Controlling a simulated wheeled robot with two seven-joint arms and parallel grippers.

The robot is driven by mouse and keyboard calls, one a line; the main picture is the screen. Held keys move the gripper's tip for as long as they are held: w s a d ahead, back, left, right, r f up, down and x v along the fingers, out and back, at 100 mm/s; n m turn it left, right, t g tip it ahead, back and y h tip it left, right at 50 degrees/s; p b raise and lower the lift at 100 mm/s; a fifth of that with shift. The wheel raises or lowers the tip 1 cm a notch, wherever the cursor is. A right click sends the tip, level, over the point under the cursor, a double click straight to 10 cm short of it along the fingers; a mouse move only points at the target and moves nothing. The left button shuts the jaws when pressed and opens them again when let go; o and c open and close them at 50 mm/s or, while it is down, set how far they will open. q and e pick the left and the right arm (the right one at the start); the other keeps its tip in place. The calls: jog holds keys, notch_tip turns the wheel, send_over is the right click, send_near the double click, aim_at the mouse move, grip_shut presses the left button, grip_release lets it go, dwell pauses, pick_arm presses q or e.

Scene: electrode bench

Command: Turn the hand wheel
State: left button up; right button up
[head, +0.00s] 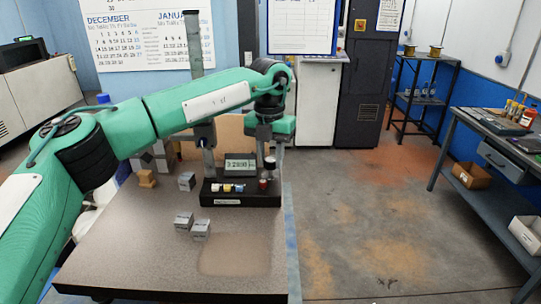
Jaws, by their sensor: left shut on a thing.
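A black bench instrument (240,199) with a lit number display (240,165) stands at the back right of the table. My left arm reaches across from the left, and its gripper (270,160) points down at the instrument's right side. Its grey fingers are closed around a small dark round part (270,163), which appears to be the hand wheel; the fingers hide much of it. My right gripper is out of view.
Several small coloured pieces sit along the instrument's front. Grey blocks (184,221) and a tan block (147,178) lie on the speckled table (130,255). The table's front is clear. A side bench (500,150) stands far right beyond open floor.

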pick_arm(q)
jog(key=m, duration=0.3)
jog(key=m+p, duration=0.1)
jog(key=m, duration=0.3)
jog(key=shift+w+r, duration=0.1)
jog(key=m, duration=0.2)
jog(key=shift+m, duration=1.3)
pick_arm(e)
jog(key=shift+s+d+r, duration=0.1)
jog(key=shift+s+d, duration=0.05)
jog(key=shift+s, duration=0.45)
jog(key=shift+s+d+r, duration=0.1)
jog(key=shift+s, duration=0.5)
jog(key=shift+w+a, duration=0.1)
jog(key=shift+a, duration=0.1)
pick_arm(q)
jog(key=o, duration=1)
jog(key=shift+c, duration=0.2)
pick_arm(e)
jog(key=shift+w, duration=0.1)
